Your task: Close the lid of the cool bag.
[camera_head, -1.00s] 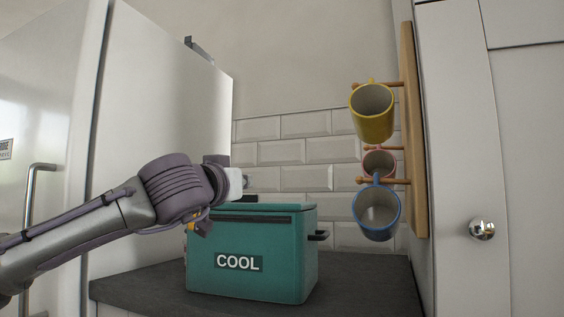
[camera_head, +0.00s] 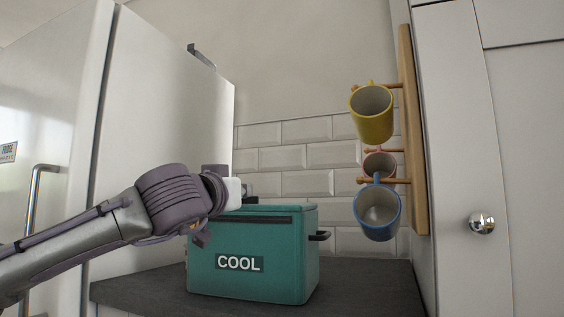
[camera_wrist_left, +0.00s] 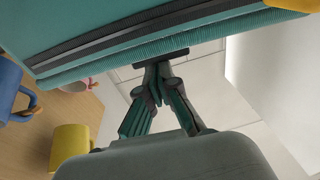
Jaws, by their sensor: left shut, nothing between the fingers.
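The teal cool bag (camera_head: 253,262), labelled COOL, stands upright on the slate worktop. Its lid (camera_head: 285,209) looks low and nearly flat over the top in the head view; I cannot tell whether it is fully shut. My left gripper (camera_head: 250,196) is at the bag's top left, partly hidden by its own wrist. In the left wrist view its fingers (camera_wrist_left: 154,74) are shut and empty, with tips close to a ribbed teal edge (camera_wrist_left: 180,42) of the bag; contact cannot be told. My right gripper is not in view.
A wooden rack (camera_head: 413,130) at the right holds a yellow mug (camera_head: 371,118), a pink mug (camera_head: 379,160) and a blue mug (camera_head: 377,213). The fridge (camera_head: 160,110) stands at the left. Bare worktop (camera_head: 370,285) shows right of the bag.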

